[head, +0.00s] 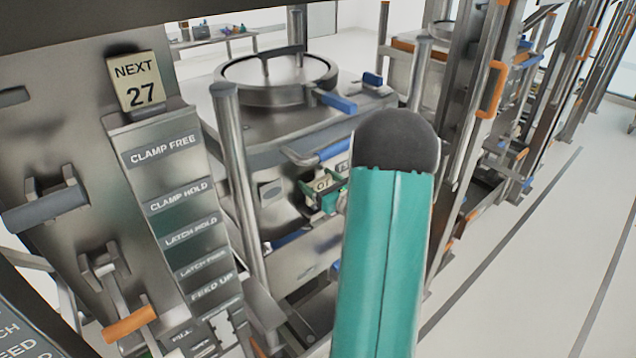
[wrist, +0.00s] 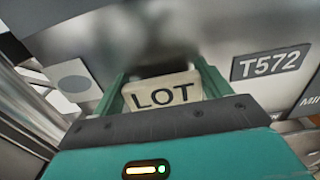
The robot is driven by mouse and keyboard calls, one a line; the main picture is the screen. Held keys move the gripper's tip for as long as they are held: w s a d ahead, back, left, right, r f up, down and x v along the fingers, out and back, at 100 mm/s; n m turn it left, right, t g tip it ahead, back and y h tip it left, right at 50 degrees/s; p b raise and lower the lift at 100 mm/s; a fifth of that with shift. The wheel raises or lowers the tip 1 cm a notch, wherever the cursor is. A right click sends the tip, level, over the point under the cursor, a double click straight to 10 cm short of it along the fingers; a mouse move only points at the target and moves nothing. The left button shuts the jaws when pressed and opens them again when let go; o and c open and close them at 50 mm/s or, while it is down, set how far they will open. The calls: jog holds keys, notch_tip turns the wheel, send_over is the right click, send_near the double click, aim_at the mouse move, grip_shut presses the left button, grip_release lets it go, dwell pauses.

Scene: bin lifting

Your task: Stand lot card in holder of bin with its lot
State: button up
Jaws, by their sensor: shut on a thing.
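My gripper (wrist: 160,82) is shut on a pale lot card (wrist: 165,94), with one green finger on each side of it. The card's upper part reads "LOT"; its lower part is hidden by my gripper body. In the head view, my gripper (head: 328,197) and the card (head: 322,184) are in front of a steel bin (head: 285,205), partly hidden by my arm. In the wrist view, a dark plate reading "T572" (wrist: 270,62) is on the steel face to the right of the card. A card holder cannot be made out, and I cannot tell whether the card touches anything.
A sign reading "NEXT 27" (head: 135,80) stands on a panel with clamp and latch labels (head: 165,158) at left. Steel posts (head: 240,180) flank the bin, and blue handles (head: 335,102) stick out near its round lid (head: 275,80). Open floor (head: 540,250) lies at right.

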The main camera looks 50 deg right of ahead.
jog(key=shift+w+f, duration=0.2)
jog(key=shift+f, duration=0.1)
jog(key=shift+f, duration=0.15)
jog(key=o, duration=1.3)
jog(key=shift+s+r, duration=0.1)
jog(key=shift+r, duration=0.1)
jog(key=s, duration=0.4)
jog(key=s+a, duration=0.1)
jog(key=s, duration=0.6)
jog(key=shift+s+a, duration=0.2)
jog(key=shift+s, duration=0.15)
